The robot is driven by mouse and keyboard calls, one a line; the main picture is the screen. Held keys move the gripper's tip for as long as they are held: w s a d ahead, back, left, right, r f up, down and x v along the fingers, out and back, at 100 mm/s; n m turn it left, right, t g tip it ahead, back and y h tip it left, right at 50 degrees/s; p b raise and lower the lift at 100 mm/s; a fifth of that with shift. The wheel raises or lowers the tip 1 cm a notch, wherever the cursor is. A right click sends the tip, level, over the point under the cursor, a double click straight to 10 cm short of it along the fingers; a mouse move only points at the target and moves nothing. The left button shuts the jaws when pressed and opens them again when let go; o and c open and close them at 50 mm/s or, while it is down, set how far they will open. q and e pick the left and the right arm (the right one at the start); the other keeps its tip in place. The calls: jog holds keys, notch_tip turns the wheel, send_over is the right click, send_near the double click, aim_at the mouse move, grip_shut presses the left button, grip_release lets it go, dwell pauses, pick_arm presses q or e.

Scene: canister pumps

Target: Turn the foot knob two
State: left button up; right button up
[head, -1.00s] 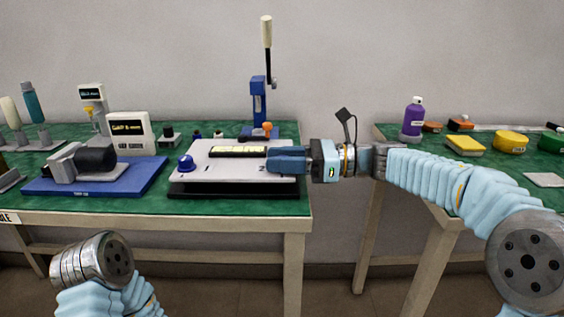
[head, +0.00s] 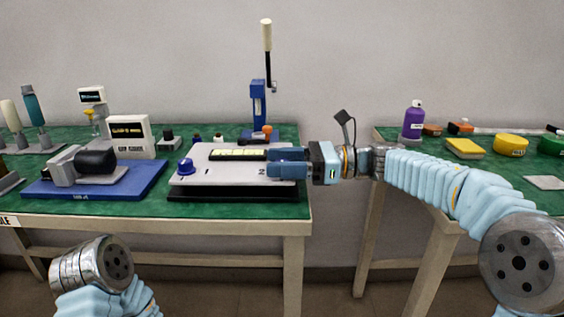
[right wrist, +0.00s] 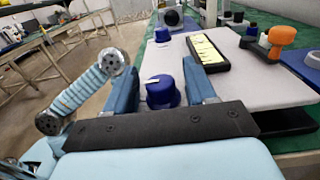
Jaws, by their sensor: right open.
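The foot-pedal unit is a light grey plate (head: 220,174) on a black base, on the green table. A blue knob (head: 186,166) stands at its left end. The mark "2" shows at its right end, where my right gripper (head: 287,163) covers the knob in the head view. In the right wrist view, a blue knob with a pale pointer line (right wrist: 160,92) stands between the two blue fingers of my open right gripper (right wrist: 163,85). I cannot tell whether the fingers touch it. My left arm shows at the lower left without its gripper.
A yellow-lit strip (head: 238,154) lies on the plate. A blue lever press (head: 258,100) with an orange knob stands behind. A blue board (head: 60,188) with a dark pump and a white display box (head: 131,136) are at left. A second table at right holds a purple bottle (head: 413,122).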

jog(key=d+b, duration=0.1)
jog(key=d, duration=1.2)
jog(key=shift+d, duration=0.4)
